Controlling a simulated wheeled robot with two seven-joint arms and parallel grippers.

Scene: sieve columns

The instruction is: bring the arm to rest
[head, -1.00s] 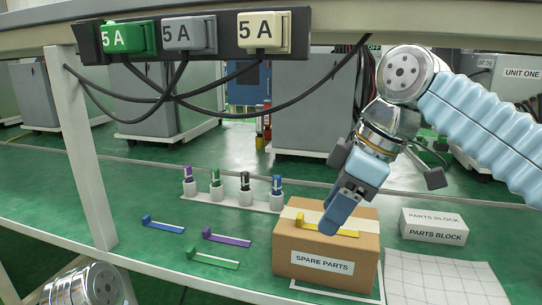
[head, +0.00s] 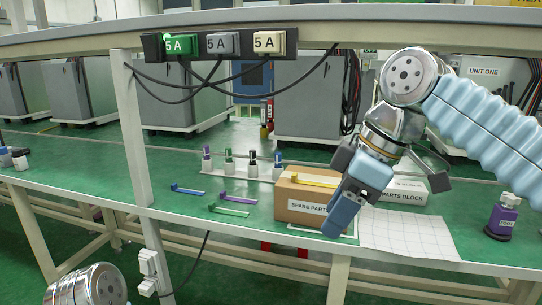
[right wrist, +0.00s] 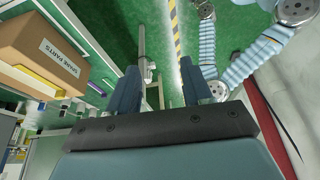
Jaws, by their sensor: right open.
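My right gripper (head: 346,212) hangs down in front of the right part of the "SPARE PARTS" box in the head view, hiding part of it. In the right wrist view its two blue fingers (right wrist: 160,84) stand apart with nothing between them. My right arm, with its light blue sleeve, comes in from the right. A metal link of my left arm shows at the bottom left of the head view, but the left gripper is out of the picture.
The carton (head: 295,205) has a yellow piece (head: 308,179) on top. A gridded sheet (head: 408,232), a white "PARTS BLOCK" box (head: 408,197) and a purple bottle (head: 502,216) are to its right. Colored strips (head: 228,211) lie left. Plugs (head: 222,44) hang from a rail above.

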